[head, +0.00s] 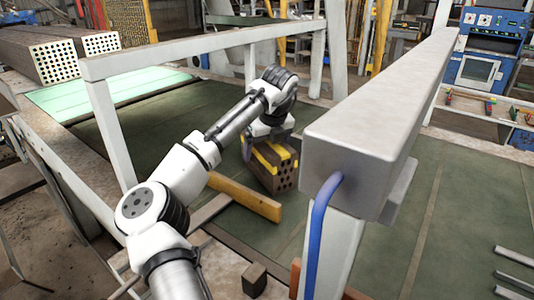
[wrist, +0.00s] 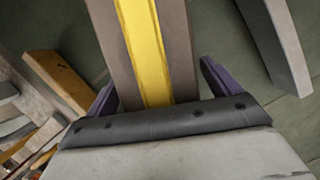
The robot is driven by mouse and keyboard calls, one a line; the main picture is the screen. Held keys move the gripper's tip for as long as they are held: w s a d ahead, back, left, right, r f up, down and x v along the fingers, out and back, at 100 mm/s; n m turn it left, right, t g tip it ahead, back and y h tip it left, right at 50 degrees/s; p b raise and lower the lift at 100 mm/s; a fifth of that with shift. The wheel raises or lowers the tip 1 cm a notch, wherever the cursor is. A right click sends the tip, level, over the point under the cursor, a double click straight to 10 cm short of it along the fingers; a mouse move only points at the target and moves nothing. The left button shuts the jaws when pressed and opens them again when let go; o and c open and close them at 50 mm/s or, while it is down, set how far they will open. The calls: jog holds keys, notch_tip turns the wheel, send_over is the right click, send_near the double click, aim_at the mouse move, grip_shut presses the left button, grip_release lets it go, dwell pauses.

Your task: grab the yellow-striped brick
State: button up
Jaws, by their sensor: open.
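The yellow-striped brick (head: 284,176) is brown with holes in its end face and stands on the green floor surface in the head view. My gripper (head: 268,146) is right over it, with a purple finger showing at the brick's left side. In the wrist view the brick (wrist: 178,45) runs up from between the two purple fingers of my gripper (wrist: 158,78), its yellow stripe along the middle. The fingers are open, one on each side, with a small gap visible at the right. The fingertips' depth along the brick is hard to tell.
A yellow-orange beam (head: 245,197) lies left of the brick; it also shows in the wrist view (wrist: 62,80). A thick grey rail (head: 385,115) on a post stands close at right. A white frame bar (head: 190,46) crosses behind. Perforated blocks (head: 45,52) lie far left.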

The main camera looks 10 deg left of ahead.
jog(key=c, duration=1.9)
jog(key=shift+r, duration=0.1)
jog(key=shift+r, duration=0.1)
